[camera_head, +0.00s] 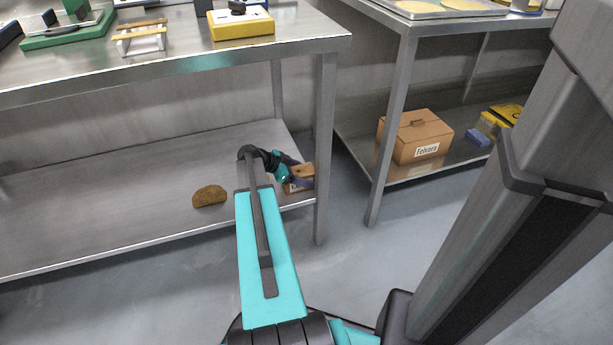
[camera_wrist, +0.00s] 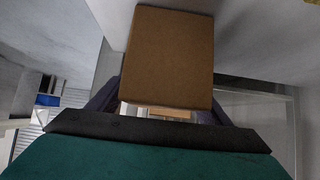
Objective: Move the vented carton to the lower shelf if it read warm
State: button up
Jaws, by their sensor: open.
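A small brown carton (camera_head: 304,170) with a pale label is at the right end of the left table's lower shelf (camera_head: 120,212), by the front leg. My gripper (camera_head: 297,180) is at this carton with its dark purple fingers open. In the wrist view the plain brown face of the carton (camera_wrist: 170,50) fills the upper middle, and the fingers (camera_wrist: 158,108) show on either side of its lower end. Contact between fingers and carton cannot be told. No vents can be made out. Part of the carton is hidden by my gripper in the head view.
A brown half-round piece (camera_head: 209,197) lies on the same shelf, left of my arm. A larger carton marked Felvora (camera_head: 415,137) and yellow and blue items (camera_head: 495,124) sit on the right table's lower shelf. A table leg (camera_head: 323,150) stands right of my gripper.

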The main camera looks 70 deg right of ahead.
jog(key=p+v, duration=0.3)
jog(key=v, duration=0.9)
jog(key=shift+p, duration=0.4)
jog(key=shift+r, duration=0.1)
jog(key=w+a+r+n+t+h+p, duration=0.1)
jog(key=w+a+r+n+p, duration=0.15)
jog(key=w+a+p, duration=0.65)
jog(key=w+a+f+n+t+p, duration=0.15)
jog(key=a+p, duration=0.25)
jog(key=a, duration=0.5)
jog(key=w+a+f+n+p, duration=0.1)
jog(key=a+f+n+p, duration=0.2)
jog(key=a, duration=0.6)
jog(key=s+a+n+y+p, duration=0.2)
jog(key=s+a+n+p, duration=0.2)
jog(key=a+n, duration=0.3)
jog(key=s+a+n+y+p, duration=0.3)
jog(key=s+a+n, duration=0.3)
jog(key=a, duration=0.9)
jog(key=s+a+n+y+p, duration=0.2)
jog(key=s+a+n+p, duration=0.2)
jog(key=a, duration=0.8)
jog(key=n+p, duration=0.2)
jog(key=n, duration=0.2)
jog(key=shift+s+y, duration=0.4)
